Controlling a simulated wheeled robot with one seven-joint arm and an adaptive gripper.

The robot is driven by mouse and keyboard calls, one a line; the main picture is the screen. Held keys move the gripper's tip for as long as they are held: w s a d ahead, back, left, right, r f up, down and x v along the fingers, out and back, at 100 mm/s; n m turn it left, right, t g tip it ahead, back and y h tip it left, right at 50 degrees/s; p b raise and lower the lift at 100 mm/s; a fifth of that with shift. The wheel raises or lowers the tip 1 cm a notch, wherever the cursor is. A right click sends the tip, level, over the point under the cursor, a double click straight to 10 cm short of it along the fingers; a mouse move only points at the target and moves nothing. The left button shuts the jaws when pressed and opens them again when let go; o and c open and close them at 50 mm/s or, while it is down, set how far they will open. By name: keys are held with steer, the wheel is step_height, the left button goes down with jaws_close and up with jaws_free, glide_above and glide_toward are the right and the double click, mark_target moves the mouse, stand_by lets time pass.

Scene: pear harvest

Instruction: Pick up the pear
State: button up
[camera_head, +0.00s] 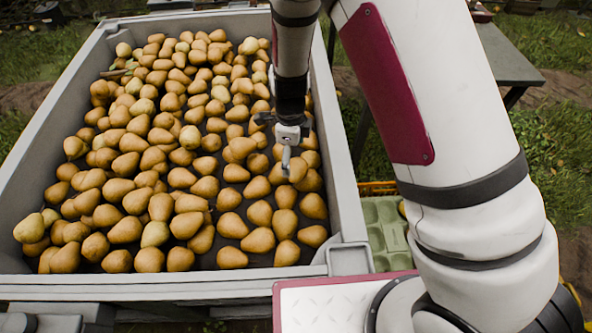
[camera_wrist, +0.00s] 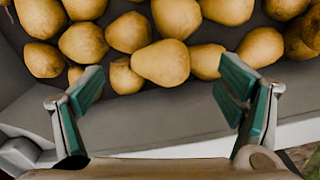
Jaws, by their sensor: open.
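Many brownish-yellow pears lie in the bin; one pear (camera_wrist: 161,63) sits centrally between and just beyond my open fingers in the wrist view. My gripper (camera_wrist: 161,88) is open and empty, with green-padded fingers spread wide. In the head view my gripper (camera_head: 287,160) hangs over the right part of the pears, and I cannot tell which pear it faces there. Some pears behind my arm are hidden.
The large grey bin (camera_head: 345,200) has raised walls; its wall and bare floor are close to my fingers in the wrist view. A green tray (camera_head: 383,232) stands right of the bin. A dark table (camera_head: 510,62) is at the back right.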

mark_target(293, 164)
steer(key=f, duration=0.2)
steer(key=f+b, duration=0.1)
steer(key=f, duration=0.1)
steer(key=f+b, duration=0.1)
steer(key=f, duration=0.2)
steer(key=shift+d+f, duration=0.1)
steer(key=shift+d, duration=0.15)
steer(key=c, duration=1.3)
